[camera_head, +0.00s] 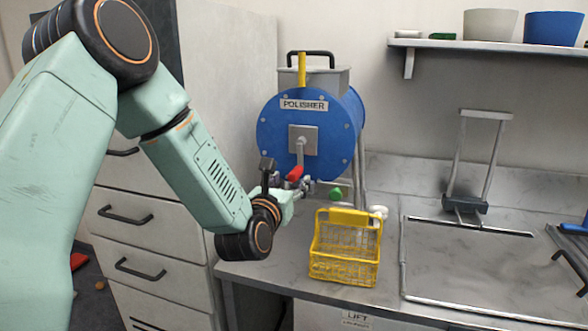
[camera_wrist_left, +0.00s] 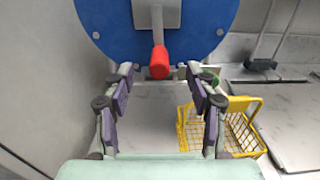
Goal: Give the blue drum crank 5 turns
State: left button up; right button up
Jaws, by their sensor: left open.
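The blue drum (camera_head: 275,130), labelled POLISHER, stands on the counter near the wall. Its grey crank arm (camera_head: 300,152) hangs down from a square plate on the front, with a red handle (camera_head: 295,173) at its lower end. My left gripper (camera_head: 304,185) is at the handle in the head view. In the left wrist view the open fingers of my left gripper (camera_wrist_left: 160,92) point toward the drum (camera_wrist_left: 110,25), and the red handle (camera_wrist_left: 159,62) lies between and just beyond the fingertips. I cannot tell whether a finger touches it. My right gripper is not in view.
A yellow wire basket (camera_head: 345,250) stands on the counter right of my gripper. A green item (camera_head: 336,194) and a white item (camera_head: 379,212) are behind it. A metal frame (camera_head: 465,203) stands farther right. A shelf (camera_head: 470,44) holds bowls. Drawers (camera_head: 150,217) are at left.

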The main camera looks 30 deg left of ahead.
pick_arm(q)
jog(key=v, duration=0.5)
jog(key=shift+s, duration=0.15)
dwell(0.4)
